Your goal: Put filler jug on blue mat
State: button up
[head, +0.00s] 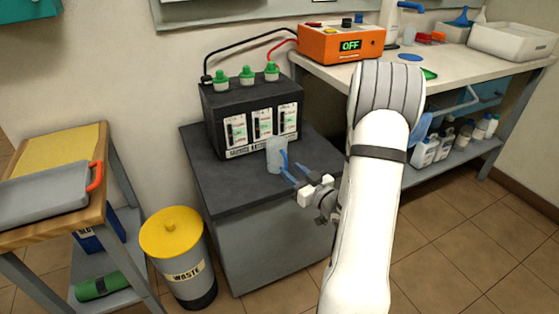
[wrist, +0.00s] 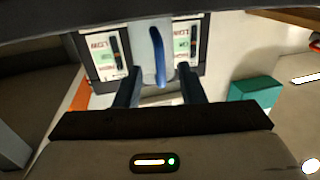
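The filler jug (head: 276,152), a pale translucent cylinder with a blue handle, stands upright on the dark cabinet top in front of the battery. My gripper (head: 291,174) is just to its front right, its fingers pointing at the handle. In the wrist view the jug (wrist: 148,66) is ahead, and its handle shows between the separated fingertips of my gripper (wrist: 159,70). The fingers are open, with a gap on each side of the handle. A small flat blue oval (head: 410,57), which looks like the blue mat, lies on the white bench.
The black battery (head: 253,116) with green caps stands close behind the jug. An orange charger (head: 341,43) reading OFF sits on the bench (head: 385,75), cabled to the battery. A green item (head: 429,74) lies near the blue oval. A yellow-lidded waste bin (head: 172,235) stands left of the cabinet.

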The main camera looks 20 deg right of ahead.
aim_at(279, 159)
jog(key=shift+x, duration=1.4)
jog(key=shift+c, duration=0.5)
grip_shut()
